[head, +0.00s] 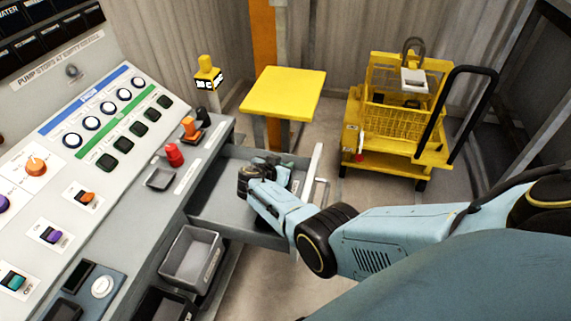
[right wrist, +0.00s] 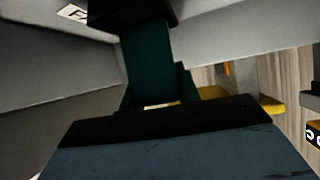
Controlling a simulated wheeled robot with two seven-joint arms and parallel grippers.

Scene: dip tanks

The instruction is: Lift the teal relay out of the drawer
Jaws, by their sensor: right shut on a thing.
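The teal relay (right wrist: 147,62) shows in the right wrist view as a dark teal block with a stepped side, between the black finger parts of my right gripper. My right gripper (head: 270,168) is shut on it, over the open grey drawer (head: 218,204) in the head view. In the head view the hand and wrist hide most of the relay. Grey drawer walls (right wrist: 50,62) surround the relay in the right wrist view. Whether it touches the drawer floor cannot be told. My left gripper is not in view.
The sloped control panel (head: 110,135) with knobs and switches stands left of the drawer. A grey bin (head: 190,258) is below it. A yellow-topped stand (head: 284,92) is behind the drawer, and a yellow cart (head: 400,120) stands at the back right. Bare floor lies between.

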